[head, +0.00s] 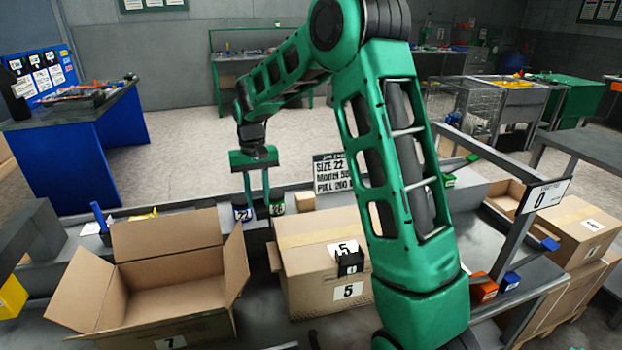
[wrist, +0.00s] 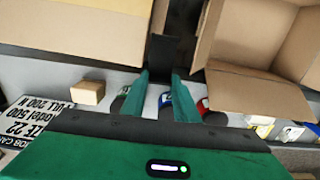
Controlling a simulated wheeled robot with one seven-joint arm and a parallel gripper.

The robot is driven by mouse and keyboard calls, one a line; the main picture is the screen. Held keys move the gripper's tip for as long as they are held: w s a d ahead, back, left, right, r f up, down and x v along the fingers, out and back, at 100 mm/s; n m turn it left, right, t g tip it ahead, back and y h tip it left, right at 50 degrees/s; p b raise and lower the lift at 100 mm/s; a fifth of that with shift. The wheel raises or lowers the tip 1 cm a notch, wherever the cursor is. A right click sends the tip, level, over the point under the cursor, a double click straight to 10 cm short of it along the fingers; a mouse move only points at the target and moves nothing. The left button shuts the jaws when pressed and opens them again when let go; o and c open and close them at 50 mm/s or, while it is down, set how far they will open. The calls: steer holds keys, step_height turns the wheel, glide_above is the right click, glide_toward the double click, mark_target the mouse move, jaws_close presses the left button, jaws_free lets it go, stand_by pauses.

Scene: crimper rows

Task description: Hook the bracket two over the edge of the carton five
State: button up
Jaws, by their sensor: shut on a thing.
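The piece juts out past the fingertips, towards the gap between two cartons. Carton five is brown and carries "5" labels on its top and front. In the wrist view it lies at upper left (wrist: 70,30). The held piece is hard to make out in the head view.
An open carton labelled 7 (head: 165,325) stands left of carton five. A sign (head: 333,175) and a small brown box (wrist: 87,92) stand behind. A post with a sign (head: 545,196) rises at right.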

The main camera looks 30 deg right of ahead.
steer(key=s+d+r+n, duration=0.2)
steer(key=d+n, duration=0.6)
steer(key=d, duration=0.1)
step_height(320, 180, up, 2)
steer(key=n, duration=0.9)
glide_above(316, 214)
steer(key=shift+w, duration=0.2)
steer(key=shift+s, duration=0.1)
steer(key=shift+f, duration=4.85)
